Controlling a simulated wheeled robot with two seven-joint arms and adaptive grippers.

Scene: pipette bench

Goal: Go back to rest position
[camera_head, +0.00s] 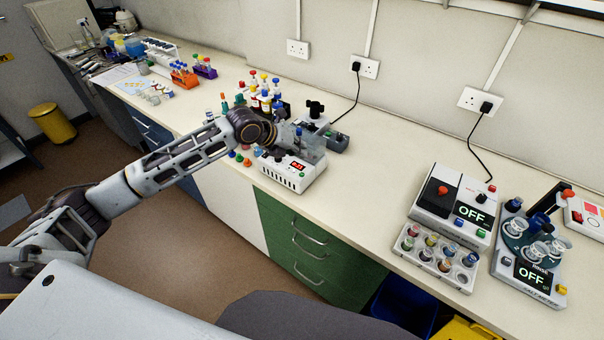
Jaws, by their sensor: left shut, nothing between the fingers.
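My left arm reaches in from the left over the bench (375,180). My left gripper (312,150) is at its end, shut and empty, just above or beside a small white device with a red display (293,171). I cannot tell whether it touches the device. The gripper partly hides the device's top and a black-knobbed device (314,111) behind it. My right gripper is out of view.
Several coloured-cap bottles (264,93) stand behind my left wrist, with loose caps (240,156) near the bench edge. At right are a device reading OFF (452,205), a vial rack (433,257) and another OFF device (528,280). The middle right bench is clear.

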